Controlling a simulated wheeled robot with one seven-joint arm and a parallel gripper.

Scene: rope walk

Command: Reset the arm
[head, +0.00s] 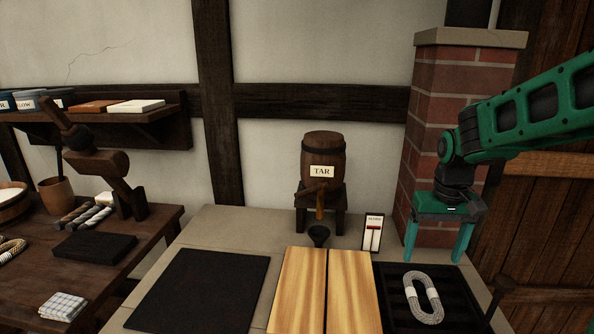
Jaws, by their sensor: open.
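My gripper (438,255) is on the green arm at the right, pointing down. Its two teal fingers are apart, with nothing between them. It hangs above the back part of a black tray (394,307), in front of the brick pillar. A coil of grey rope (423,298) with pale bindings lies in the tray, below and in front of the fingers, apart from them in the picture.
A barrel labelled TAR (323,152) stands on a stool, with a small gauge card (372,232) beside it. Wooden boards (300,292) and a black mat (200,290) lie on the bench. A brick pillar (455,130) rises close behind my gripper. A side table (85,285) holds ropes and cloth.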

